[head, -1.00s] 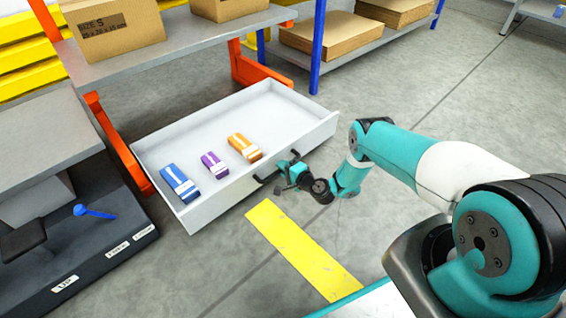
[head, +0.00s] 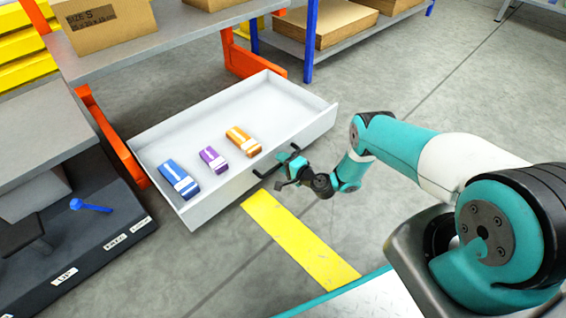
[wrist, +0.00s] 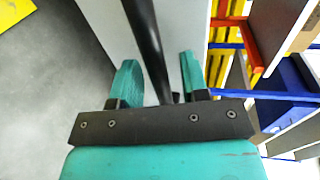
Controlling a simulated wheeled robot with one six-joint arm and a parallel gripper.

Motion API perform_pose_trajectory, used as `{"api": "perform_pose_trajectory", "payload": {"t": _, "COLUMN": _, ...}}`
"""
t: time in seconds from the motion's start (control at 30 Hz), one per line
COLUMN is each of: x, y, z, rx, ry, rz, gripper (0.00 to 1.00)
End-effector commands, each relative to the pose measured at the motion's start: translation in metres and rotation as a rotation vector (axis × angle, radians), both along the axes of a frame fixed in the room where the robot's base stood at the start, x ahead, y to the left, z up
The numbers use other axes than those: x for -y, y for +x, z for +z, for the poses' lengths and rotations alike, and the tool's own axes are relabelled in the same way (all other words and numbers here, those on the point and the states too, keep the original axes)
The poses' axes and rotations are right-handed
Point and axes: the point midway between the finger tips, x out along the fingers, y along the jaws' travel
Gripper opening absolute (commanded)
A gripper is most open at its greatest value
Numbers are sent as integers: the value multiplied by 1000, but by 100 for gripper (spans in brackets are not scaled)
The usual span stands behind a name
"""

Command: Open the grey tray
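The grey tray (head: 305,133) is a wide, shallow drawer, pulled well out from under a grey shelf. A blue packet (head: 180,180), a purple packet (head: 212,160) and an orange packet (head: 243,142) lie inside it. Its black handle (head: 262,173) is on the front panel, partly hidden by my gripper (head: 284,172). In the wrist view the dark handle bar (wrist: 146,40) runs between the two teal fingers of my gripper (wrist: 158,82). The fingers are apart, with a gap visible on each side of the bar.
The grey shelf (head: 165,42) on orange legs stands above the tray and carries cardboard boxes (head: 100,22). A dark bench (head: 90,235) with a blue tool stands at the left. Yellow floor tape (head: 300,238) lies before the tray. The floor to the right is clear.

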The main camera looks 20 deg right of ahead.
Motion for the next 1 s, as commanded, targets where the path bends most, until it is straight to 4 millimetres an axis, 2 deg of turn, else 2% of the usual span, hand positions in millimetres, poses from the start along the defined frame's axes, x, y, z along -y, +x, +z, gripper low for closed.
{"api": "perform_pose_trajectory", "payload": {"t": 0.17, "x": 2, "y": -3, "z": 2, "rx": -1, "ry": 0, "rz": -2, "gripper": 41}}
{"api": "perform_pose_trajectory", "payload": {"t": 0.27, "x": 8, "y": -14, "z": 7, "rx": -3, "ry": 2, "rz": -5, "gripper": 41}}
{"api": "perform_pose_trajectory", "payload": {"t": 0.7, "x": 48, "y": -112, "z": 34, "rx": -3, "ry": 4, "rz": -9, "gripper": 41}}
{"api": "perform_pose_trajectory", "payload": {"t": 1.0, "x": 64, "y": -149, "z": 37, "rx": -1, "ry": 0, "rz": -5, "gripper": 41}}
